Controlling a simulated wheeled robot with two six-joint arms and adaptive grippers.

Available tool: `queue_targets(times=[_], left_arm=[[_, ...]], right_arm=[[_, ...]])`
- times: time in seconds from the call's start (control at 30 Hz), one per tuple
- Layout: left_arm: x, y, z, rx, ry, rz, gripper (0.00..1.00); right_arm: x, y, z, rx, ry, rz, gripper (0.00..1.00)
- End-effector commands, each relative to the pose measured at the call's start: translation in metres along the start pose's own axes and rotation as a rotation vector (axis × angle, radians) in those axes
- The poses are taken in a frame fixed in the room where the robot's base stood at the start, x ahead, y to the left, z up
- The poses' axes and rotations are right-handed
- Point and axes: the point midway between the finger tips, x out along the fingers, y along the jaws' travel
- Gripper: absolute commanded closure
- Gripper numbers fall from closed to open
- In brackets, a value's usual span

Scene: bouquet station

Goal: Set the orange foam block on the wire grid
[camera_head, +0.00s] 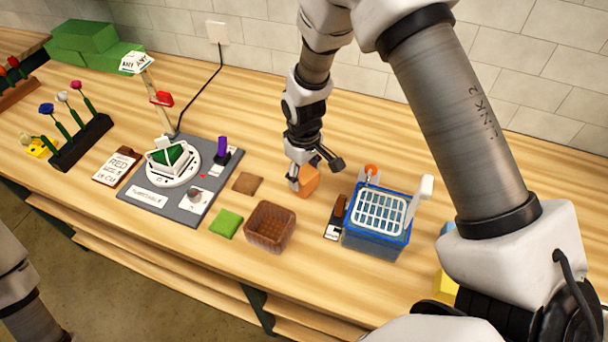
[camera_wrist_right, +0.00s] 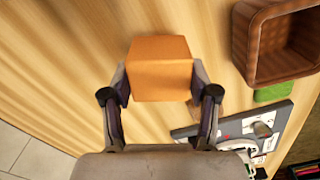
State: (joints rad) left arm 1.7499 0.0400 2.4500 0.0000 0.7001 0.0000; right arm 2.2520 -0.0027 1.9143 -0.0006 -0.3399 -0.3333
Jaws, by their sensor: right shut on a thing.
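The orange foam block (camera_head: 308,182) is held by my right gripper (camera_head: 306,178), at the middle of the bench, to the left of the blue basin. In the right wrist view the orange block (camera_wrist_right: 160,68) sits squarely between the two fingers of the right gripper (camera_wrist_right: 160,82), one on each side. I cannot tell whether its underside touches the table. The white wire grid (camera_head: 381,212) lies over the top of the blue basin (camera_head: 376,243), and no block is on it. My left gripper is out of view; only part of the left arm shows at the lower left.
A brown basket (camera_head: 270,226) stands left of the basin, near the green pad (camera_head: 227,223) and brown pad (camera_head: 247,183). A small dark stand (camera_head: 335,217) is close beside the basin. A grey turntable station (camera_head: 180,180) and a flower rack (camera_head: 80,143) are further left.

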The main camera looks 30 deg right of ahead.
Motion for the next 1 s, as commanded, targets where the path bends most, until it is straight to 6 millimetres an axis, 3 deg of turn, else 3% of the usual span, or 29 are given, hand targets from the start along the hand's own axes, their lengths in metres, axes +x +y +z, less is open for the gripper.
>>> queue_targets(times=[0.1, 0.43, 0.47, 0.5, 0.83, 1.0], left_arm=[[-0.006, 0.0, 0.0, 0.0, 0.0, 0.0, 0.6], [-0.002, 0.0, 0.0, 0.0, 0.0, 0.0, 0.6], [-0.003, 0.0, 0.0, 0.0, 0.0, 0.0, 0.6], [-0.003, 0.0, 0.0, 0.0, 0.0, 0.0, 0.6], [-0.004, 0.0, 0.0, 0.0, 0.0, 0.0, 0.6], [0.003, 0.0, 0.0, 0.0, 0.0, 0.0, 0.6]], right_arm=[[0.014, 0.0, 0.0, 0.0, -0.001, 0.0, 0.57], [0.02, 0.0, 0.0, 0.0, 0.001, 0.0, 0.57], [0.019, 0.0, 0.0, 0.0, 0.001, 0.0, 0.3], [0.019, 0.0, 0.0, 0.0, 0.001, 0.0, 0.16], [0.017, 0.0, 0.0, 0.0, 0.001, 0.0, 0.15], [0.0, 0.0, -0.001, 0.0, 0.005, 0.002, 0.15]])
